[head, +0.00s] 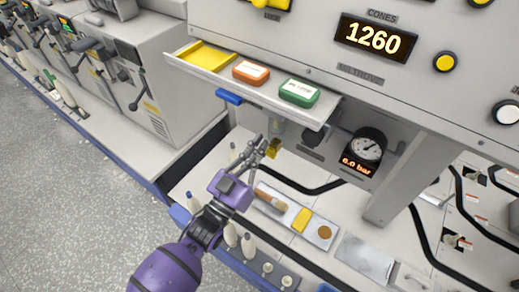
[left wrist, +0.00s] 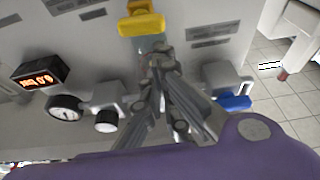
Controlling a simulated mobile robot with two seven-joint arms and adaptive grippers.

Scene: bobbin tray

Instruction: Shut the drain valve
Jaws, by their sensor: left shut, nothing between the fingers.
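The drain valve shows as a small yellow handle (head: 273,148) below a clear bowl under the open drawer in the head view. In the left wrist view the yellow handle (left wrist: 141,22) is at the top, just beyond my fingertips. My left gripper (head: 263,146) is shut and empty, its tips close beside the handle. In the left wrist view the gripper (left wrist: 160,58) partly covers the clear bowl. I cannot tell whether the tips touch the handle. My right gripper is in neither view.
The open drawer (head: 250,93) with coloured tins overhangs the valve area. A pressure gauge (head: 367,149) reading 6.0 bar is to the right. A blue handle (left wrist: 234,102) shows to the right of my fingers. Bobbins and a tray (head: 268,208) lie below.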

